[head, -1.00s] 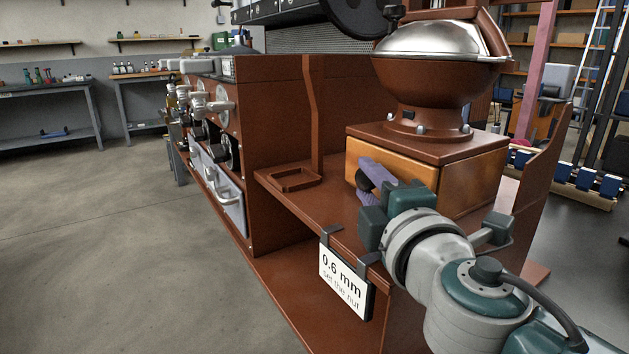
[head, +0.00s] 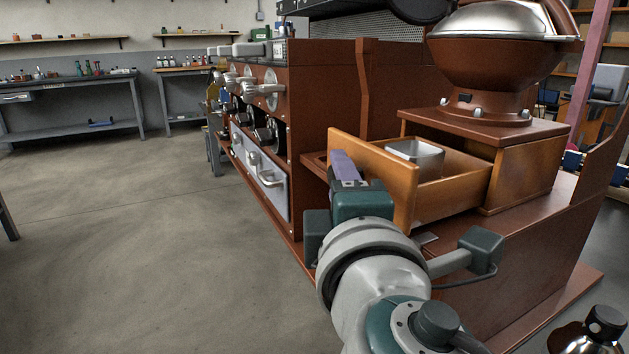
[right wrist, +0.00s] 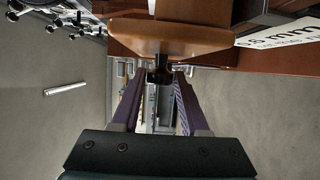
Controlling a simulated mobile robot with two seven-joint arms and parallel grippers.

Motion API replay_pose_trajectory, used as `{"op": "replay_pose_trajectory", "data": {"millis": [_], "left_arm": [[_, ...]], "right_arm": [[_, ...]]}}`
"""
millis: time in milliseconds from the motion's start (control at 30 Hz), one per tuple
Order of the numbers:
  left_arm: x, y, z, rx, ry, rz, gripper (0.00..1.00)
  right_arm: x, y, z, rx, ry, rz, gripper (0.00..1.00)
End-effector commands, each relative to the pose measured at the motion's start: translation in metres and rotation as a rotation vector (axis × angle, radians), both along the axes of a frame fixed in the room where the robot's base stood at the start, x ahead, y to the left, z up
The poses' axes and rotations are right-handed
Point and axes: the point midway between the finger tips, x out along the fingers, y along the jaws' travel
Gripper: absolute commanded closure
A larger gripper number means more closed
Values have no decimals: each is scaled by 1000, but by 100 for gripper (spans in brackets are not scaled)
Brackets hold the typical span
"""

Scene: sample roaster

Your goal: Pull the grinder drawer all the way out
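The orange-brown wooden grinder drawer (head: 398,183) stands well out from the grinder housing (head: 530,172) in the head view. A square metal cup (head: 415,157) sits inside it. Its back end is still within the housing. My right gripper (head: 345,170) is at the drawer front, hiding the knob in the head view. In the right wrist view, the dark knob (right wrist: 160,77) sits between the purple fingers of my right gripper (right wrist: 160,80), which are closed on it beneath the drawer front (right wrist: 170,42). My left gripper is not in view.
The grinder's brown bowl (head: 490,62) with a silver lid rises above the housing. The roaster cabinet (head: 325,95) with levers and a handled tray (head: 262,172) stands to the left. A dark-capped object (head: 605,322) is at bottom right. The floor at left is open.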

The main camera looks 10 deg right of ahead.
Motion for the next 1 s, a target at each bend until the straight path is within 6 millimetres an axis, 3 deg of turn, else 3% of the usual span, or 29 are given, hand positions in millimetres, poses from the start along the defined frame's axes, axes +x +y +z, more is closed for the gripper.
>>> {"op": "replay_pose_trajectory", "data": {"millis": [200,500,1000], "left_arm": [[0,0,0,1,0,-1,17],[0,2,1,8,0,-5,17],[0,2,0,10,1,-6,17]], "right_arm": [[0,0,0,0,0,0,32],[-5,0,0,1,-1,0,32],[-90,4,-1,0,2,0,32]]}}
